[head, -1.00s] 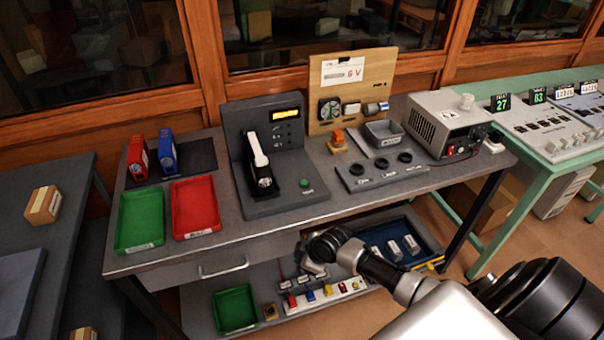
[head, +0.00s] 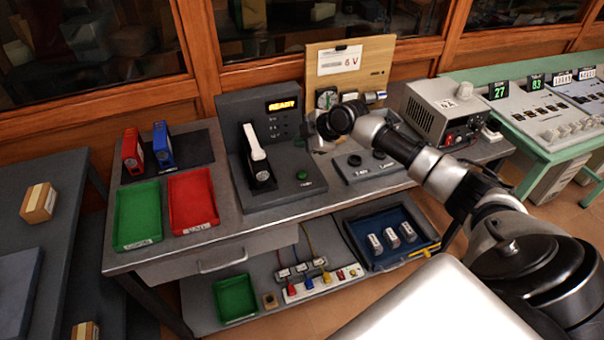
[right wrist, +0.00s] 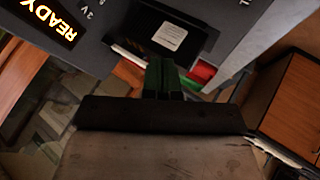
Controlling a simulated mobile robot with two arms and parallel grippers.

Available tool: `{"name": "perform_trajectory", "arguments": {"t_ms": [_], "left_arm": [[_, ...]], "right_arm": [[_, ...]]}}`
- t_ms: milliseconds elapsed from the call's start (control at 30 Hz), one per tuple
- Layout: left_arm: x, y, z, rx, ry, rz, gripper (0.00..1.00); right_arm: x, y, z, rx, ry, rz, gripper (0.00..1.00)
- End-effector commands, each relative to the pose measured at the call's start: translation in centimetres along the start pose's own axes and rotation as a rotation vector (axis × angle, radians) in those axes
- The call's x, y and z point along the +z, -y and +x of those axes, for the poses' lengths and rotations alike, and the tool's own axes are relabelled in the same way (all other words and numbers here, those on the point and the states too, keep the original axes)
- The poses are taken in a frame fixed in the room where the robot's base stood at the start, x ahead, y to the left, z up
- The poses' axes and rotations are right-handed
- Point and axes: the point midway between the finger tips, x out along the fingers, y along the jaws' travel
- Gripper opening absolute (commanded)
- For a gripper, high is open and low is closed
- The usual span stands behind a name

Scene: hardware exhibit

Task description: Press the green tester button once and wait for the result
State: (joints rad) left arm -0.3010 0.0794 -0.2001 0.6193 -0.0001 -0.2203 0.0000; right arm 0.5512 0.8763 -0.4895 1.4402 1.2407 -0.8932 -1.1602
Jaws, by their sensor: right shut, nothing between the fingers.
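The grey tester (head: 262,172) stands on the bench, its display (head: 281,105) reading "READY" in orange. The green tester button (head: 302,175) is on its low front base, at the right, and is uncovered. A black item with a white lever (head: 257,155) sits in the tester's middle. My right gripper (head: 300,142) is shut and empty, in front of the upright panel's lower right, above and behind the button in the picture. In the right wrist view its dark green fingers (right wrist: 163,76) are together; the display (right wrist: 56,20) shows there too. My left gripper is not in view.
Green (head: 138,216) and red (head: 193,201) trays lie left of the tester. A base with black round sockets (head: 368,165) stands close right, partly under my right arm. A wooden board (head: 350,65) and a power supply (head: 440,112) are behind and right.

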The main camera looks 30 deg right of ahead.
Motion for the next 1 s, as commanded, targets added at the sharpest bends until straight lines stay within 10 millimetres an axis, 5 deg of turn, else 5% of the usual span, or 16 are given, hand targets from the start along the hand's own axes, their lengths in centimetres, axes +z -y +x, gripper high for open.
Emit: {"name": "perform_trajectory", "arguments": {"t_ms": [533, 1000], "left_arm": [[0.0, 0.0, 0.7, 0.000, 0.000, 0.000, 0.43], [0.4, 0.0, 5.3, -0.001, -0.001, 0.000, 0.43]], "right_arm": [[0.5, 0.4, 0.6, 0.001, 0.000, 0.000, 0.00], [3.5, 3.5, 4.8, 0.001, 0.000, 0.001, 0.00]]}}
